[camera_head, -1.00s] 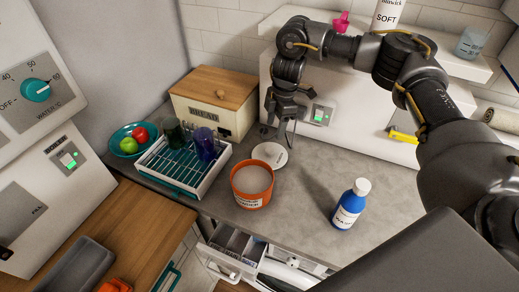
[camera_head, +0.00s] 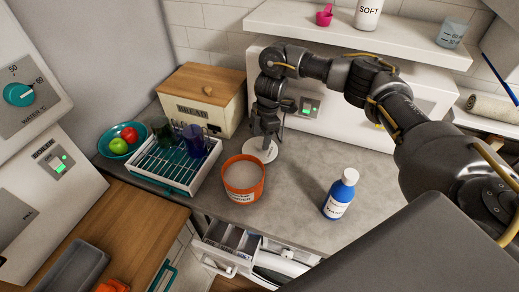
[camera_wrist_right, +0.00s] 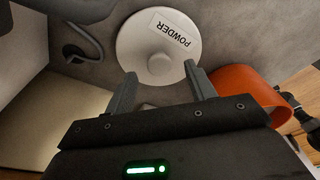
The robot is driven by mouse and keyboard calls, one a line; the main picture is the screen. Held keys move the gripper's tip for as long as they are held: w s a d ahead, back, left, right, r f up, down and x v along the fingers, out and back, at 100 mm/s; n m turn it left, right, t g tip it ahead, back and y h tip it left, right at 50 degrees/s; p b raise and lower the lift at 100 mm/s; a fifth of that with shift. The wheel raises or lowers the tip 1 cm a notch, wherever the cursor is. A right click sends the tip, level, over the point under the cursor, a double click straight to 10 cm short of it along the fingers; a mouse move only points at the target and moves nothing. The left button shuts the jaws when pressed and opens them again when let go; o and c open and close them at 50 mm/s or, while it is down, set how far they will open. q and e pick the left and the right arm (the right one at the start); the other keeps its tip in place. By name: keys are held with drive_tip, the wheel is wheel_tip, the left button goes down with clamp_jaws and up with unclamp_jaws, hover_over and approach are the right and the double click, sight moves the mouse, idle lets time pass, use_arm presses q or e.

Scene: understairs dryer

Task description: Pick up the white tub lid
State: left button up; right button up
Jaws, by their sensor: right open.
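The white tub lid (camera_head: 261,152) lies on the grey worktop just behind the orange tub, partly hidden by my right gripper in the head view. In the right wrist view the lid (camera_wrist_right: 153,62) is a round white disc with a central knob and a label reading POWDER. My right gripper (camera_head: 266,143) points down at the lid. In the wrist view its two fingers (camera_wrist_right: 158,92) are apart and empty, with the lid just beyond the tips; I cannot tell if they touch it. The orange tub (camera_head: 243,190) holds pale powder. My left gripper is not in view.
A blue bottle (camera_head: 340,194) stands to the right on the worktop. A dish rack (camera_head: 150,177) with glasses, a fruit bowl (camera_head: 105,146) and a bread bin (camera_head: 235,104) are to the left. A white shelf (camera_head: 300,27) is above. Worktop between tub and bottle is clear.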

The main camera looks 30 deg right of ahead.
sight(260, 144)
wheel_tip(260, 144, down, 3)
drive_tip(key=shift+a+f+p, duration=0.1)
drive_tip(key=shift+p, duration=0.2)
drive_tip(key=shift+a, duration=0.1)
drive_tip(key=c, duration=1)
drive_tip(key=shift+c, duration=0.2)
